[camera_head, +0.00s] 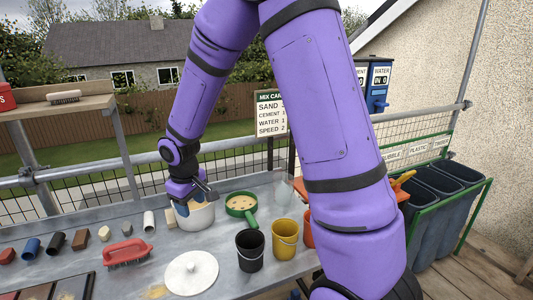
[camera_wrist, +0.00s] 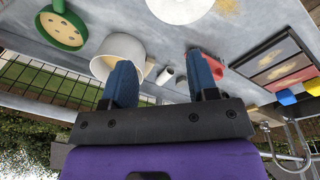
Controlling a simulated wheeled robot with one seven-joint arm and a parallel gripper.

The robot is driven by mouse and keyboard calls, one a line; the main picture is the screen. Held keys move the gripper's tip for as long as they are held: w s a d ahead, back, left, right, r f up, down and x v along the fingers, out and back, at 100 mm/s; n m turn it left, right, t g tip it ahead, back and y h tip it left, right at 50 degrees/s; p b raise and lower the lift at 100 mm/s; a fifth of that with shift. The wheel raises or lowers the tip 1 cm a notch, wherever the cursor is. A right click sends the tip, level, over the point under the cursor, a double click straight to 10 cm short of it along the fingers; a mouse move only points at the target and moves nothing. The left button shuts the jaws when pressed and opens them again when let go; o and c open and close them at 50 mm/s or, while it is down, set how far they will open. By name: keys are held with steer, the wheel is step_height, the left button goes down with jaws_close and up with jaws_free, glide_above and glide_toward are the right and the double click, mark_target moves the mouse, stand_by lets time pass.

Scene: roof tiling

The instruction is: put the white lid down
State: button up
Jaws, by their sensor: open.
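The white lid (camera_head: 191,273) lies flat on the grey table, its small knob upward, in front of the white pot (camera_head: 197,219). In the wrist view the lid (camera_wrist: 180,8) is cut by the top edge, apart from my fingers. My gripper (camera_head: 182,209) is at the left side of the pot, and its fingertips partly overlap the pot in the picture. In the wrist view my two blue fingers (camera_wrist: 160,65) are spread with nothing between them held. The pot (camera_wrist: 122,47) shows behind the left finger. I cannot tell whether a finger touches it.
A green pan (camera_head: 240,204) stands right of the pot. A black bucket (camera_head: 250,251) and a yellow bucket (camera_head: 285,240) stand right of the lid. A red brush (camera_head: 126,252) and several small blocks lie to the left. A mix card sign (camera_head: 270,113) stands behind.

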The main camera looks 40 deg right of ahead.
steer(key=s+d+r+m+t, duration=0.1)
steer(key=s+d+r+m, duration=0.1)
steer(key=s+r, duration=0.7)
steer(key=s+d+r+m+t, duration=0.1)
steer(key=s+d+r+t, duration=0.1)
steer(key=s+r, duration=0.75)
steer(key=s+r+m+t, duration=0.1)
steer(key=s+r, duration=0.3)
steer(key=s, duration=0.4)
steer(key=shift+s+r+y, duration=0.15)
steer(key=shift+r+y, duration=0.2)
steer(key=shift+y, duration=0.05)
